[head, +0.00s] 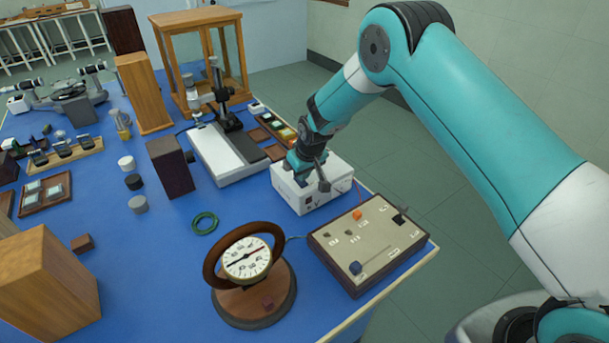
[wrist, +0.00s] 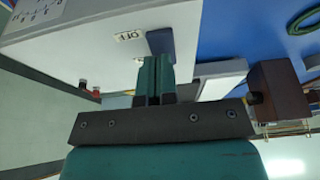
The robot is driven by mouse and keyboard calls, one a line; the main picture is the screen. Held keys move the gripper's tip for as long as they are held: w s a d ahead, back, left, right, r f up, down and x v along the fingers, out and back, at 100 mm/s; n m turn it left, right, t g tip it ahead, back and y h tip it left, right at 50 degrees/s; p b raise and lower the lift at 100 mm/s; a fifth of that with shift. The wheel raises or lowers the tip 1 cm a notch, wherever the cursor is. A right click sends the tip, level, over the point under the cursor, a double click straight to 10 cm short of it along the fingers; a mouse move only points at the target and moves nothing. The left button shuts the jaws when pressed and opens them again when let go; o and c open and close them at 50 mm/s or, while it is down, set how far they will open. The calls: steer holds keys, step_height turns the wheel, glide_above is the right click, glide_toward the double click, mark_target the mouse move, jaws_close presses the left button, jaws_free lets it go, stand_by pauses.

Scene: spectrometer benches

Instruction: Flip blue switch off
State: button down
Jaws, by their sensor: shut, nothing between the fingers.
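A white box (head: 312,190) stands on the blue bench; its pale face also fills the upper left of the wrist view (wrist: 90,45). The dark blue switch (wrist: 160,41) is at the edge of this face, beside a small label (wrist: 129,36) that appears to read OFF. My gripper (wrist: 157,62) is shut and empty, with its teal fingertips right at the switch; I cannot tell whether they touch it. In the head view my gripper (head: 322,184) points down at the box's front and hides the switch. The switch's exact tilt is unclear.
A control board (head: 368,240) with knobs lies in front of the box, near the bench edge. A round dial instrument (head: 247,262) stands to its left. A green cable ring (head: 204,223) lies on open blue bench.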

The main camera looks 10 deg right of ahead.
steer(key=shift+r, duration=0.1)
steer(key=shift+r+p, duration=0.3)
steer(key=shift+r, duration=0.1)
steer(key=p+v, duration=0.2)
steer(key=v, duration=0.1)
steer(key=shift+w+r, duration=0.2)
steer(key=shift+w, duration=0.1)
steer(key=s+b+v, duration=0.2)
steer(key=b+v, duration=0.1)
steer(key=v, duration=0.6)
steer(key=shift+d+b, duration=0.35)
steer(key=shift+d, duration=0.05)
steer(key=shift+s, duration=0.1)
